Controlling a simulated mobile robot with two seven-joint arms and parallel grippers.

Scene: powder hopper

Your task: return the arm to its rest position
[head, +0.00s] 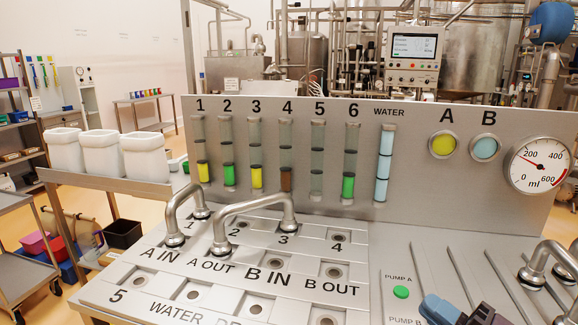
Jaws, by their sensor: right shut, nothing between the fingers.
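My right gripper (462,312) shows at the bottom edge, right of centre, as blue-grey and dark parts cut off by the frame. It is shut and empty, low over the front of the panel near the green pump A button (401,292). My left gripper is not in view. One bent metal pipe (178,208) stands on the panel at the left, with an end near port 1. A longer bent pipe (252,205) arches across, with an end near port 3. Neither pipe is touched by a gripper.
The upright board (360,204) carries several numbered tubes, a water tube (384,165), two round windows A (443,145) and B (485,148), and a dial (540,164). Slots and another bent pipe (540,262) lie at right. White canisters (145,157) stand at left.

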